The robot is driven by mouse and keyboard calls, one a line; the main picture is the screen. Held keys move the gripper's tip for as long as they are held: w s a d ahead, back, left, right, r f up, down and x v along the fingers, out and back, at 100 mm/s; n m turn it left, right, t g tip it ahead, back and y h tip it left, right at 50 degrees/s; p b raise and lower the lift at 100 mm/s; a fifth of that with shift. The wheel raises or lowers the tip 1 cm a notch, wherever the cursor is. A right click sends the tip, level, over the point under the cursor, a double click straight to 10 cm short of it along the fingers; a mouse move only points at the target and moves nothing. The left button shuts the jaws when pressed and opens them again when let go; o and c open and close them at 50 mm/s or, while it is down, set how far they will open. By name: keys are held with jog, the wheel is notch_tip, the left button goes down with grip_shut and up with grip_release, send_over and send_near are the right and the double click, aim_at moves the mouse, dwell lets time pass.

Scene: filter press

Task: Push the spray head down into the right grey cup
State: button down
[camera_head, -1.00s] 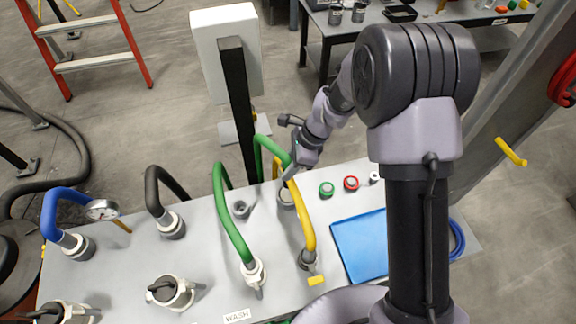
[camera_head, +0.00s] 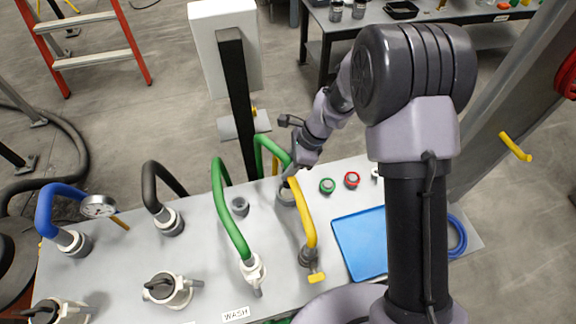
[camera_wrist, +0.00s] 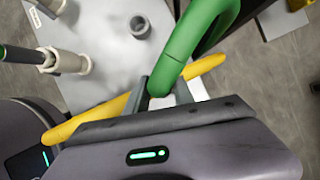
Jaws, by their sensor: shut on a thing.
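My gripper (camera_head: 289,176) is at the far side of the grey bench, over the right grey cup (camera_head: 286,198). In the wrist view my gripper (camera_wrist: 165,92) is shut around the lower end of a bent green tube (camera_wrist: 195,40), which I take to be the spray head. The green tube also shows in the head view (camera_head: 271,149), arching beside my wrist. The fingers hide its tip, so I cannot tell how deep it sits in the cup. The left grey cup (camera_head: 240,206) is empty and also shows in the wrist view (camera_wrist: 140,27).
A yellow hose (camera_head: 302,215) passes close beside my gripper, and crosses behind the fingers in the wrist view. A longer green hose (camera_head: 230,215) stands left. A dark post (camera_head: 238,105) rises behind.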

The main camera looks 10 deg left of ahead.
jog(key=c, duration=1)
grip_release()
